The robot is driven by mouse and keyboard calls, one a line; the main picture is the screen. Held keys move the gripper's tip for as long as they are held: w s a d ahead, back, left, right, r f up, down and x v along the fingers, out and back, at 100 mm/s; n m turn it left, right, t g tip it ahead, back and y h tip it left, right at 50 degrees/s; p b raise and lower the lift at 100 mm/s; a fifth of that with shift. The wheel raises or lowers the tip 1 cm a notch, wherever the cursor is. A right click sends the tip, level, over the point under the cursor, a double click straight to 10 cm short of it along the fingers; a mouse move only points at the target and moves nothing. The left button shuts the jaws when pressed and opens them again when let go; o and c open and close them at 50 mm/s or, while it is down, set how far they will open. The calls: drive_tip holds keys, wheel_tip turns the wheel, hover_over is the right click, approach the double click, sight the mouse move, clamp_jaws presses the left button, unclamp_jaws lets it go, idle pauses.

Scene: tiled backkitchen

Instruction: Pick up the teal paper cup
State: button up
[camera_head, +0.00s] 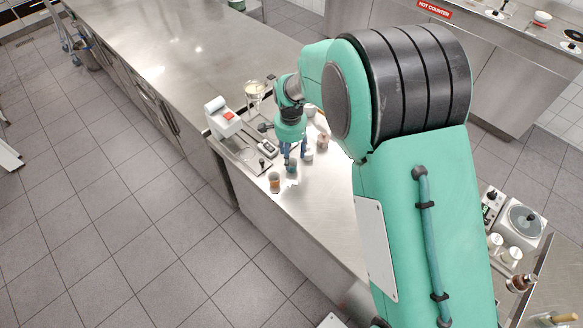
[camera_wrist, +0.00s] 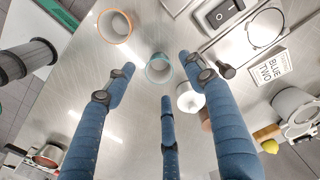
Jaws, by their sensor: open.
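The teal-rimmed paper cup (camera_wrist: 159,68) stands upright on the steel counter in the wrist view. It shows small in the head view (camera_head: 291,167), just below my fingers. My gripper (camera_wrist: 160,79) is open, its blue fingers spread around the cup's place in the picture. I cannot tell whether the fingertips are level with the cup or still above it. No finger clearly touches it. In the head view my gripper (camera_head: 291,153) points down at the counter. An orange-rimmed cup (camera_wrist: 115,27) stands beside the teal one, also visible in the head view (camera_head: 274,180).
A white cup-like item (camera_wrist: 189,97) stands close to the right finger, partly hidden. A black knob (camera_wrist: 227,70) and a box with a switch (camera_wrist: 222,12) lie to the right. A white device (camera_head: 222,118) stands left on the counter (camera_head: 315,200); bare steel lies in front.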

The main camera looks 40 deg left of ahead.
sight(292, 164)
drive_tip(key=shift+f, duration=0.25)
drive_tip(key=shift+d+f, duration=0.15)
drive_tip(key=shift+f, duration=2.45)
drive_tip(key=c, duration=1.3)
